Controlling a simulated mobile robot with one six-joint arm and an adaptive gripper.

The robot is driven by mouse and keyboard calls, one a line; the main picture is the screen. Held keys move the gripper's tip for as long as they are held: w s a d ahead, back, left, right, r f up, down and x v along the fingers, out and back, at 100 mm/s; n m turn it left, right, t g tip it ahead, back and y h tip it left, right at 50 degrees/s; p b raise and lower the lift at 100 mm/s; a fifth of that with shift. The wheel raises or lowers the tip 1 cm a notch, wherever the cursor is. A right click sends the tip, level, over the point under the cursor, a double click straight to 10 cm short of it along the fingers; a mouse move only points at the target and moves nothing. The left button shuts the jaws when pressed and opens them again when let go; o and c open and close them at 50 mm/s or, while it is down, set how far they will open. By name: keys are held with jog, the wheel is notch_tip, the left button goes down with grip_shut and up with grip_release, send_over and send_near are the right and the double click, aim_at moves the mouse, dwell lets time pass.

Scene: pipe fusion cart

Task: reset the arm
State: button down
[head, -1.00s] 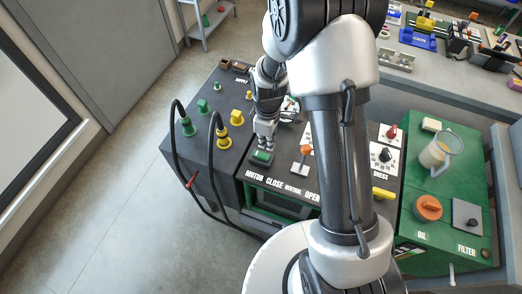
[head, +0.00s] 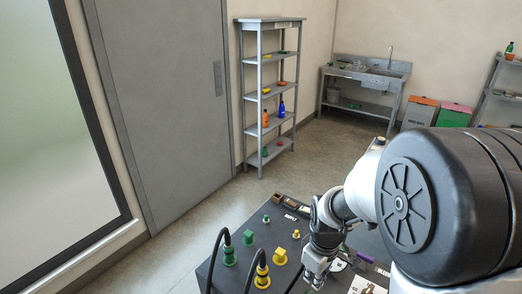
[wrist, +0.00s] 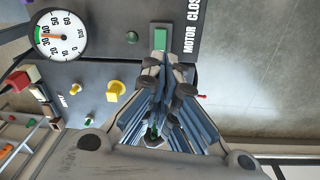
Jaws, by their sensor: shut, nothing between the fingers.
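My gripper (head: 316,278) is at the bottom of the head view, over the dark control panel (head: 235,283) and to the right of its yellow fittings. Its fingers point down, are closed together and hold nothing. In the wrist view, the shut gripper (wrist: 168,78) has its fingertips close to the green motor button (wrist: 160,39), beside the "MOTOR" and "CLOSE" lettering. I cannot tell whether they touch the button. My arm fills the lower right of the head view.
Black cables arch from a green plug (head: 229,258) and a yellow plug (head: 262,280). A yellow square knob (head: 280,257) stands close by. The wrist view shows a round gauge (wrist: 61,37). A shelf rack (head: 264,95) and sink bench (head: 366,78) stand farther back, with open floor before them.

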jog(key=s+r+m+t, duration=0.3)
jog(key=s+r+m, duration=0.5)
jog(key=s+r, duration=1)
jog(key=shift+s+t, duration=0.3)
jog(key=shift+s, duration=0.6)
jog(key=shift+w+d, duration=0.1)
jog(key=shift+w, duration=0.05)
